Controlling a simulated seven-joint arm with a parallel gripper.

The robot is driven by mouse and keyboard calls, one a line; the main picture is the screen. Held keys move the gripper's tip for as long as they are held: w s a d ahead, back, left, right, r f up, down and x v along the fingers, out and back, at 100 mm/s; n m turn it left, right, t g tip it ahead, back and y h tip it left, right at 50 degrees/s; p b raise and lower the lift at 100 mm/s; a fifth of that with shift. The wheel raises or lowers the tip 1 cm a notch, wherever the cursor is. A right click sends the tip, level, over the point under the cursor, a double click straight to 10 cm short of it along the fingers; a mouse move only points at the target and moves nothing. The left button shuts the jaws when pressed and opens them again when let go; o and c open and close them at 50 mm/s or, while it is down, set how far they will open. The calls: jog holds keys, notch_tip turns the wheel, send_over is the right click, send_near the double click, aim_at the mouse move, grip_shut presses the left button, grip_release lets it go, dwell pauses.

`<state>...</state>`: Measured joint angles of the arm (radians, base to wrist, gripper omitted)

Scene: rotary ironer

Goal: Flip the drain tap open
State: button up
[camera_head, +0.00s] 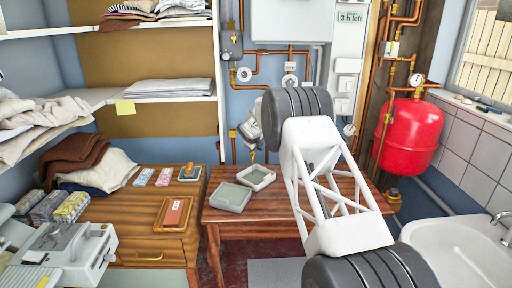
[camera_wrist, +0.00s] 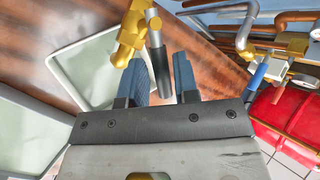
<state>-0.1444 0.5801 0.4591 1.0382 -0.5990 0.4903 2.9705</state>
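In the wrist view a brass tap (camera_wrist: 130,38) has a lever with a pale metal stem and a dark grey sleeve (camera_wrist: 160,70). My gripper (camera_wrist: 163,68) has two blue fingers, one on each side of this sleeve. The fingers look apart, and the sleeve lies between them; I cannot tell whether either touches it. In the head view my gripper (camera_head: 247,122) is partly hidden behind my arm, close to the wall pipes. A small brass fitting (camera_head: 253,154) shows just below it. The drain tap's identity is not labelled in view.
In the wrist view, another brass valve (camera_wrist: 243,42) with a blue lever (camera_wrist: 257,76) is at the right, near the red vessel (camera_wrist: 285,115). Two shallow trays (camera_head: 231,197) (camera_head: 257,177) stand on the wooden bench (camera_head: 270,216) below. Copper pipes (camera_head: 262,53) run up the wall.

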jog(key=shift+r, duration=0.1)
jog(key=v, duration=0.7)
jog(key=shift+s+r, duration=0.2)
jog(key=shift+s, duration=0.05)
dwell(0.4)
jog(key=shift+a, duration=0.15)
